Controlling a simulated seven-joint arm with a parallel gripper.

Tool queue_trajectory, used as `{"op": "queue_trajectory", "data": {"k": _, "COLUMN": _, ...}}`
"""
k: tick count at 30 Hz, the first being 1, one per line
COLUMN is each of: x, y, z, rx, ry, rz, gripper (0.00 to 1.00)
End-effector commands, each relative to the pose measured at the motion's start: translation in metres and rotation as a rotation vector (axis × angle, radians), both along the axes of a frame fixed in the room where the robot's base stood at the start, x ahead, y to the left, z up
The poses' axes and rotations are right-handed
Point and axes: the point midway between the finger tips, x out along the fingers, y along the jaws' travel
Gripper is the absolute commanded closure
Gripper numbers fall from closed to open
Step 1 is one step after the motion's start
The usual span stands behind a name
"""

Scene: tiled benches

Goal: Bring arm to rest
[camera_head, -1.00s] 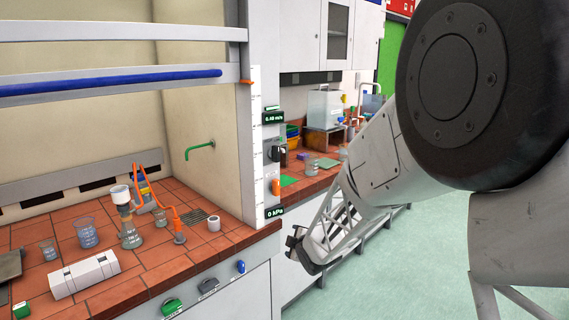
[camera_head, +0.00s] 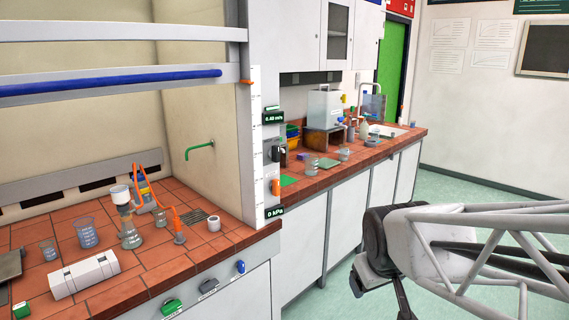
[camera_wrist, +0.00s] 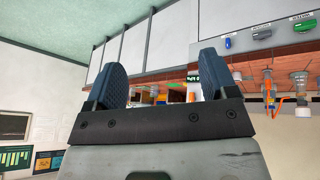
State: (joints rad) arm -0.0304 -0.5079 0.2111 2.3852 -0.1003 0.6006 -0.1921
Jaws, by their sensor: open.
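My gripper (camera_head: 368,282) is at the lower right of the head view, low in front of the white bench cabinets and clear of both benches. In the wrist view my gripper (camera_wrist: 160,88) shows two dark ridged fingers wide apart, with nothing between them. My arm's lattice link reaches in from the right edge of the head view.
The near tiled bench (camera_head: 165,268) holds a filter flask (camera_head: 131,236), beakers (camera_head: 86,232) and a white box (camera_head: 84,275). The far tiled bench (camera_head: 408,135) carries glassware and a water tank (camera_head: 326,108). Green floor (camera_head: 465,185) is open at right.

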Motion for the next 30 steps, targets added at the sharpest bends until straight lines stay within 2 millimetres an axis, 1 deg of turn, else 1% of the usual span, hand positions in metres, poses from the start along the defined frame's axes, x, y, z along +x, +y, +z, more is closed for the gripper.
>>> {"op": "queue_trajectory", "data": {"k": 1, "x": -0.022, "y": -0.003, "z": 0.004, "rx": 0.021, "ry": 0.026, "rz": -0.044, "gripper": 0.21}}
{"op": "queue_trajectory", "data": {"k": 3, "x": -0.049, "y": -0.005, "z": 0.007, "rx": 0.052, "ry": 0.071, "rz": -0.107, "gripper": 0.21}}
{"op": "queue_trajectory", "data": {"k": 6, "x": -0.083, "y": -0.007, "z": 0.008, "rx": 0.089, "ry": 0.128, "rz": -0.182, "gripper": 0.21}}
{"op": "queue_trajectory", "data": {"k": 9, "x": -0.109, "y": -0.007, "z": 0.008, "rx": 0.115, "ry": 0.17, "rz": -0.239, "gripper": 0.21}}
{"op": "queue_trajectory", "data": {"k": 12, "x": -0.124, "y": -0.007, "z": 0.008, "rx": 0.132, "ry": 0.198, "rz": -0.275, "gripper": 0.21}}
{"op": "queue_trajectory", "data": {"k": 15, "x": -0.132, "y": -0.007, "z": 0.008, "rx": 0.139, "ry": 0.212, "rz": -0.29, "gripper": 0.21}}
{"op": "queue_trajectory", "data": {"k": 17, "x": -0.133, "y": -0.007, "z": 0.008, "rx": 0.14, "ry": 0.216, "rz": -0.294, "gripper": 0.21}}
{"op": "queue_trajectory", "data": {"k": 30, "x": -0.133, "y": -0.007, "z": 0.008, "rx": 0.14, "ry": 0.215, "rz": -0.292, "gripper": 0.21}}
